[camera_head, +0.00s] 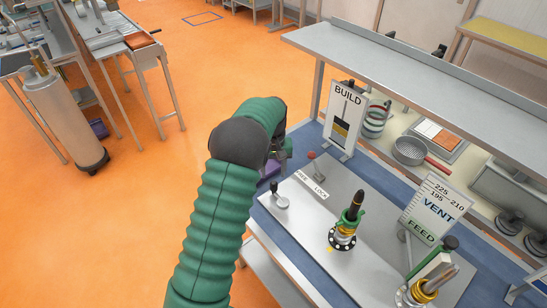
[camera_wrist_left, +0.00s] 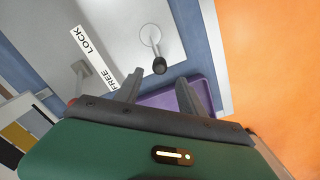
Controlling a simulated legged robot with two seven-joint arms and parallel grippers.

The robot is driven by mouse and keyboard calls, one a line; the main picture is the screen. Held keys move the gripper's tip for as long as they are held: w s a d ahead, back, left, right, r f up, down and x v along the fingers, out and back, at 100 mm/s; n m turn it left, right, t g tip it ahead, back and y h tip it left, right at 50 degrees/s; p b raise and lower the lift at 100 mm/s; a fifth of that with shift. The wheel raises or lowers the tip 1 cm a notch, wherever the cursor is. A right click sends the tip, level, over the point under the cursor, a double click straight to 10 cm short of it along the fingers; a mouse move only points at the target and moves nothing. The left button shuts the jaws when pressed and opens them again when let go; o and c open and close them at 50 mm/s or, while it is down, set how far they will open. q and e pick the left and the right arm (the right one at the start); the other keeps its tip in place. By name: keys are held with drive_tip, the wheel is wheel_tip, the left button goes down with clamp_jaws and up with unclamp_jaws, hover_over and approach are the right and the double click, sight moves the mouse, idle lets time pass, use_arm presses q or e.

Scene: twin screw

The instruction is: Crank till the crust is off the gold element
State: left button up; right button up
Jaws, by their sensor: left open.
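My left gripper (camera_head: 284,150) is open and empty near the left edge of the bench plate (camera_head: 305,230). In the left wrist view its two grey fingers (camera_wrist_left: 164,92) stand apart, above a purple tray (camera_wrist_left: 176,98). A dark knob on a round white base (camera_wrist_left: 150,36) lies just past the fingers. A fixture with a green part, black handle and gold ring (camera_head: 344,236) stands mid-plate. A second fixture with a gold ring (camera_head: 419,292) stands at the lower right. I cannot tell which is the gold element or see a crust clearly. My right gripper is not in view.
A FREE/LOCK label (camera_head: 312,185) lies beside a red-knobbed lever (camera_head: 314,166). A BUILD gauge (camera_head: 346,116) and a VENT/FEED sign (camera_head: 436,208) stand on the bench. A grey shelf (camera_head: 420,75) overhangs the back.

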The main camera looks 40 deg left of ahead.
use_arm(q)
wheel_tip(320, 180, up, 9)
drive_tip(key=shift+b, duration=0.3)
drive_tip(key=shift+r, duration=0.1)
idle(0.9)
